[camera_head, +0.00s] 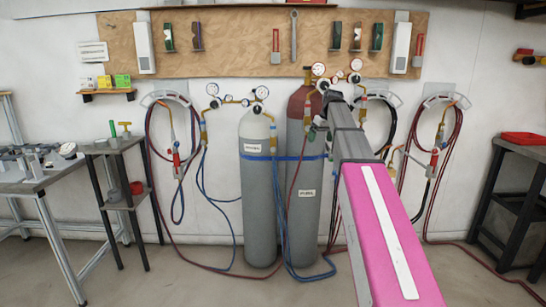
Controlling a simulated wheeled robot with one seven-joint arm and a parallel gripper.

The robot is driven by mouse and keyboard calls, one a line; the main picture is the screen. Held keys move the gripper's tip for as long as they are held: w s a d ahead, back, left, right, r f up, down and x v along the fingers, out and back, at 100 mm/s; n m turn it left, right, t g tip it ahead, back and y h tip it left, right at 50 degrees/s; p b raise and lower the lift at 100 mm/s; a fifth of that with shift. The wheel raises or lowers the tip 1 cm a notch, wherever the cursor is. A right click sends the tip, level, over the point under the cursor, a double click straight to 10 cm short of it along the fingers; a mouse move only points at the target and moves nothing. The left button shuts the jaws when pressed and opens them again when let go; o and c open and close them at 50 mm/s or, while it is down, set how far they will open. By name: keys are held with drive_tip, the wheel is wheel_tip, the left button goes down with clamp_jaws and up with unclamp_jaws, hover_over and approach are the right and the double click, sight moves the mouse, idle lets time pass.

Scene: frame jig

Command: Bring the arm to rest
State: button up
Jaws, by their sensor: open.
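My arm rises from the bottom right toward the middle of the head view, a pink link (385,240) with a white strip followed by grey links (352,147). Its far, dark end (335,98) overlaps the gauges and the upper part of the red-topped gas cylinder (302,205). I cannot make out my gripper or its fingers there. No held object shows.
A grey gas cylinder (258,200) stands left of the red-topped one, with a blue strap around both. Hoses (180,170) hang on the wall. A workbench (30,180) and small stand (118,170) are left; a dark shelf (515,200) is right. Floor in front is clear.

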drive_tip(key=s+f+m, duration=0.1)
drive_tip(key=s+f, duration=0.9)
drive_tip(key=f, duration=0.4)
drive_tip(key=s+a+f+m+g+h, duration=0.1)
drive_tip(key=s+f+m, duration=0.1)
drive_tip(key=s+f, duration=0.9)
drive_tip(key=s+f+m+g+h, duration=0.1)
drive_tip(key=s+f, duration=1)
drive_tip(key=f, duration=0.5)
drive_tip(key=shift+a+f+m, duration=0.35)
drive_tip(key=shift+f+m, duration=0.05)
